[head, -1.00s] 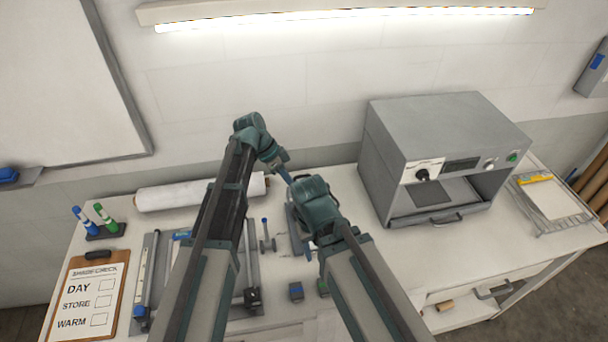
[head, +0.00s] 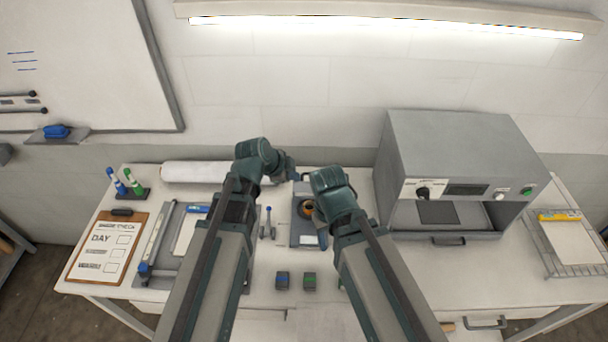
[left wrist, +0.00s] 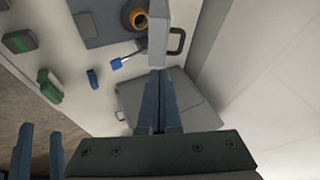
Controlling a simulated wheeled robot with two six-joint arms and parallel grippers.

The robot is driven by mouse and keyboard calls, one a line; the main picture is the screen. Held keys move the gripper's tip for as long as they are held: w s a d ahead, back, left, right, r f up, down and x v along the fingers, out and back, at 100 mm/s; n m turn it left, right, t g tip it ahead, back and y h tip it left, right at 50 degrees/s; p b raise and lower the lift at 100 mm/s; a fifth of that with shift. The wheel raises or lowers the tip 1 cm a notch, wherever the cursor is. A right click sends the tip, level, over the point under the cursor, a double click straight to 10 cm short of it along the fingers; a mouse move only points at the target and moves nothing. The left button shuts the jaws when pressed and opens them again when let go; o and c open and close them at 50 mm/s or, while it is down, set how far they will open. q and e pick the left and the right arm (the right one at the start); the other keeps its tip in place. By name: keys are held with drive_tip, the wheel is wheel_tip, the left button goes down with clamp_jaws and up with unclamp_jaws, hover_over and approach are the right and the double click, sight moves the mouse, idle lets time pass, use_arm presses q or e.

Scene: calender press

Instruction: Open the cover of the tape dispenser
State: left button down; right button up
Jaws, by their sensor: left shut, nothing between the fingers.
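The tape dispenser (head: 302,232) has a grey-blue base on the bench between my two arms. Its orange-brown roll (head: 306,209) is exposed and also shows in the left wrist view (left wrist: 137,19). There, a light grey panel (left wrist: 158,35), apparently the cover, stands up beside the roll. My left gripper (head: 290,173) is shut and empty at the dispenser's back; in the left wrist view its fingertips (left wrist: 158,76) lie close to the panel, contact unclear. My right gripper is mostly hidden in the head view; two separated blue fingers (left wrist: 39,150) in the left wrist view appear to be it, open.
A grey press (head: 455,150) stands right of the dispenser. A blue-topped block (head: 282,280) and a green-topped block (head: 309,281) lie in front. A white roll (head: 195,172), trimmer (head: 153,240) and clipboard (head: 108,250) are at left. The front bench middle is mostly clear.

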sight(307, 192)
use_arm(q)
drive_tip(key=b+x, duration=0.8)
drive_tip(key=x, duration=0.2)
drive_tip(key=shift+d+f+b, duration=0.15)
drive_tip(key=shift+f+b, duration=0.2)
drive_tip(key=shift+b, duration=0.05)
drive_tip(key=w, duration=0.3)
drive_tip(key=shift+r, duration=0.25)
drive_tip(key=shift+w+r, duration=0.1)
drive_tip(key=shift+w, duration=0.05)
